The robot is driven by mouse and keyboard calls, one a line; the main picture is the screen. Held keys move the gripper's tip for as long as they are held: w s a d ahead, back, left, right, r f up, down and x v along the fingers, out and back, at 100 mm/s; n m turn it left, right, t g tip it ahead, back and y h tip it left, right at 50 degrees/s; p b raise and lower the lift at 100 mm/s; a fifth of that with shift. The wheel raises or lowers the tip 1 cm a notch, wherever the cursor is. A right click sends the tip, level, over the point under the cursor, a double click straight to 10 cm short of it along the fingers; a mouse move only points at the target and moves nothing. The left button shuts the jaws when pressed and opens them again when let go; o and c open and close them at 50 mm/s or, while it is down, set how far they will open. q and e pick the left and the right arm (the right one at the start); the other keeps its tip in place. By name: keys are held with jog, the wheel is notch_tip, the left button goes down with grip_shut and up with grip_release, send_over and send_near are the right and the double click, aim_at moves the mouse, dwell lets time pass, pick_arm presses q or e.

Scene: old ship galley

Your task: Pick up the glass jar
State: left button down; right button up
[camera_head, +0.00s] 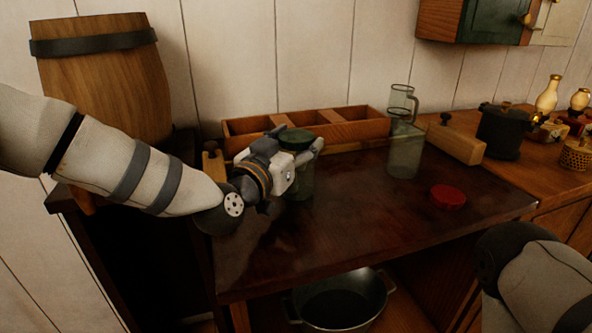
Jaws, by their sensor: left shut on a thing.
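A glass jar (306,181) with a dark green lid (297,139) stands upright at the left part of the dark table (360,220), near the back. My left gripper (300,160) reaches it from the left and is shut on it. The gripper hides much of the jar's left side. I cannot tell whether the jar's base touches the table. My right arm (530,270) shows at the lower right; its gripper is out of the frame.
A clear glass pitcher (405,150) stands at the back, right of the jar. A red lid (448,197) lies on the table's right. A wooden divided box (355,131) lies behind. A dark pot (502,133) and lamps (547,95) stand at right. A barrel (105,85) is at left.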

pick_arm(q)
jog(key=shift+r, duration=0.55)
notch_tip(320, 180, up, 2)
jog(key=shift+r, duration=0.15)
jog(key=s+d+r+p, duration=0.2)
jog(key=s+r+p, duration=0.1)
jog(key=s+r, duration=0.6)
jog(key=s, duration=0.4)
jog(key=shift+s+d+r+p, duration=0.3)
jog(key=shift+s, duration=0.1)
pick_arm(e)
jog(key=w+r+t, duration=0.2)
jog(key=w+r, duration=0.2)
jog(key=shift+w+r, duration=0.3)
jog(key=shift+w, duration=0.1)
